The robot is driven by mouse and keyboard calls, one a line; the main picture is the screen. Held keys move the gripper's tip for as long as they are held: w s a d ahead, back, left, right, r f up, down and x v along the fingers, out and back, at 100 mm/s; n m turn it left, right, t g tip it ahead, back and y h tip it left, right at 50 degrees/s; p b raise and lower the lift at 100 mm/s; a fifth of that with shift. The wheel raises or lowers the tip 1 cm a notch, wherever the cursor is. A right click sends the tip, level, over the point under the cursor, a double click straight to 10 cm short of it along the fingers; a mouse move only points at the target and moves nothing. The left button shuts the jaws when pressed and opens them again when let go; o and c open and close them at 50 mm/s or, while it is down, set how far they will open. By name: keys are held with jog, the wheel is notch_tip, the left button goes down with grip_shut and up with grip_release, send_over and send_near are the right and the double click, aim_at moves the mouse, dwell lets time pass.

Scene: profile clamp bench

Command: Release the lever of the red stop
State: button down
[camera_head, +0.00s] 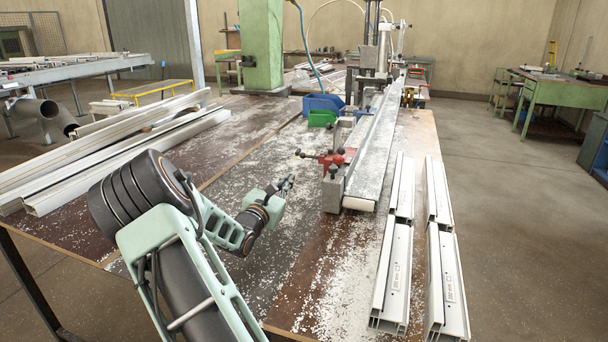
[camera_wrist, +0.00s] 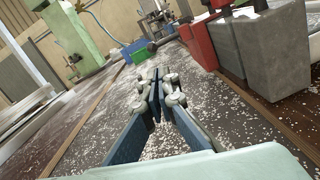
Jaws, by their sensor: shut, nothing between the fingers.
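The red stop (camera_head: 333,158) sits beside the long rail in the head view, next to a grey block. Small dark knobs or lever ends stick out from it to the left and top; which one is the lever is hard to tell. In the wrist view part of the red stop (camera_wrist: 203,42) shows at the upper right, against the grey block. My gripper (camera_head: 288,183) is to the left of the stop, a short gap away and not touching it. In the wrist view my gripper (camera_wrist: 157,82) has its fingertips together with nothing between them.
The rail (camera_head: 375,150) runs away from me behind the stop, with the grey block (camera_head: 332,193) at its near end. Blue (camera_head: 322,103) and green (camera_head: 321,118) bins stand farther back. White profiles (camera_head: 400,240) lie at the right. The chip-strewn bench around my gripper is clear.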

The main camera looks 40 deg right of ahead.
aim_at(311, 157)
jog(key=shift+w+d+f+n+t, duration=0.3)
jog(key=shift+w+f+n+t, duration=0.25)
jog(key=shift+n, duration=0.25)
jog(key=shift+s, duration=0.1)
jog(key=f+b+x, duration=0.1)
jog(key=x, duration=0.9)
jog(key=shift+r, duration=0.4)
jog(key=shift+r+m+b, duration=0.5)
jog(key=shift+m+b, duration=0.1)
jog(key=shift+m, duration=0.2)
jog(key=shift+s+d+r+m+g+b, duration=0.1)
jog(key=shift+r+m+g+b, duration=0.1)
jog(key=shift+r+m+b, duration=1)
jog(key=shift+s+r+m+g+b, duration=0.15)
jog(key=shift+r+m+b, duration=0.5)
jog(key=shift+m+b, duration=1.05)
jog(key=shift+s+r+m+g+b, duration=0.1)
jog(key=shift+r+m+g+b, duration=0.1)
jog(key=shift+r+m+b, duration=1.2)
jog(key=shift+f+b, duration=0.3)
jog(key=shift+f, duration=0.15)
